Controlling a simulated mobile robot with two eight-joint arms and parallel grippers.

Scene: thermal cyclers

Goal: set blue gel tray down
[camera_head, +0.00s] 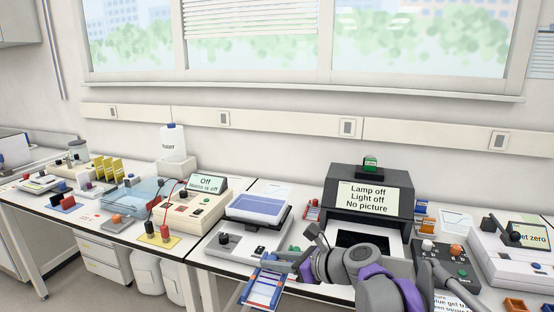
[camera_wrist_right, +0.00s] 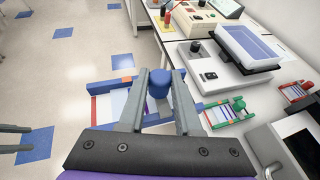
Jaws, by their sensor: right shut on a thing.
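My right gripper (camera_head: 281,261) is shut on the blue gel tray (camera_head: 264,288), a blue frame with red marks and a pale middle. In the right wrist view, the fingers (camera_wrist_right: 159,80) close on the tray's blue knob (camera_wrist_right: 158,84). The tray (camera_wrist_right: 98,87) shows below and beside the fingers, partly hidden by them. It is held in the air at the bench's front edge, with floor behind its left part in the wrist view.
A rocker with a blue-topped platform (camera_head: 258,207) stands behind the tray. A green-ended tray (camera_wrist_right: 225,112) and a red-ended tray (camera_wrist_right: 297,91) lie on the bench. The dark imager (camera_head: 370,190) stands right, its sign reading "Lamp off, Light off, No picture".

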